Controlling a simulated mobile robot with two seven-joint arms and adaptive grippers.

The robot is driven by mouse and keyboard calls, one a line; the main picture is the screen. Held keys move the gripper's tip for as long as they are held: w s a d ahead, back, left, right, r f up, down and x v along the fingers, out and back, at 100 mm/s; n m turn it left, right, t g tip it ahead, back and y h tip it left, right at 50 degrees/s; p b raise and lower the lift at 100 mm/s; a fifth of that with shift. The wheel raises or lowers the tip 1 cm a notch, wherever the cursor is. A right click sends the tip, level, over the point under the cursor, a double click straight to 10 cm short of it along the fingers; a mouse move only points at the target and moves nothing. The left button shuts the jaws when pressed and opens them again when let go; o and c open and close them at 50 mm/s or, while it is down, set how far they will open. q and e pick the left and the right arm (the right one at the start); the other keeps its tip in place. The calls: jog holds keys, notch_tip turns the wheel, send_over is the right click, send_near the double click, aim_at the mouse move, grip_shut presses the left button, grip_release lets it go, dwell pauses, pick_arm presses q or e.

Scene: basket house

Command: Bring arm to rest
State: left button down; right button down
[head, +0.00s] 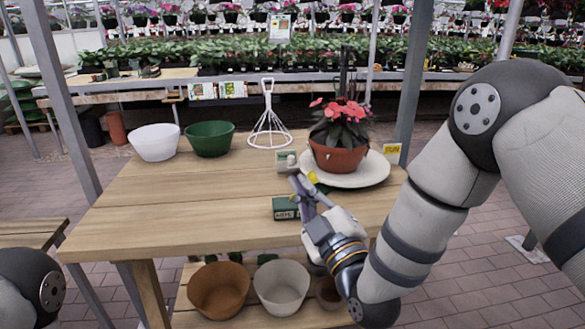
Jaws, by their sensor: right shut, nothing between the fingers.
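My right gripper (302,186) reaches in from the right over the front right part of the wooden table (180,205). Its fingers are shut with nothing between them. They are near a small dark green box (286,208) and in front of a plate (375,172); I cannot tell whether they touch the box. My right arm (425,215) is bent and fills the right side of the head view. Only a rounded part of my left arm (30,285) shows at the lower left; its gripper is out of view.
A potted pink flower (338,158) stands on the plate. A white bowl (155,143), a green bowl (210,139) and a white wire stand (269,125) are at the table's back. Pots (218,290) sit on a lower shelf. The table's left front is clear. Metal posts (410,75) rise around it.

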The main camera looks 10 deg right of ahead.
jog(key=shift+s+f, duration=0.15)
jog(key=shift+s, duration=0.35)
jog(key=shift+s+f, duration=0.15)
jog(key=shift+s, duration=0.35)
jog(key=s+d+f+m+g+h, duration=0.15)
jog(key=s+f+g, duration=0.3)
jog(key=f, duration=0.45)
jog(key=s+d+f+m+g+h, duration=0.1)
jog(key=s+d+f+m+g, duration=0.15)
jog(key=s+f, duration=0.45)
jog(key=s+d+f+m+g+h, duration=0.15)
jog(key=s+f+g, duration=0.25)
jog(key=f, duration=0.6)
jog(key=s+d+f+m+g, duration=0.2)
jog(key=s+g, duration=0.2)
jog(key=s, duration=0.6)
jog(key=s+d+f+m+g+h, duration=0.1)
jog(key=s+d+f+m+g, duration=0.1)
jog(key=s, duration=0.8)
jog(key=s+d+f+m+g+p, duration=0.1)
jog(key=s+g, duration=0.4)
jog(key=s, duration=0.5)
jog(key=d+f+m, duration=0.1)
jog(key=d+m, duration=0.1)
jog(key=shift+s+m+g, duration=0.35)
jog(key=shift+s+g, duration=0.05)
jog(key=shift+d, duration=0.1)
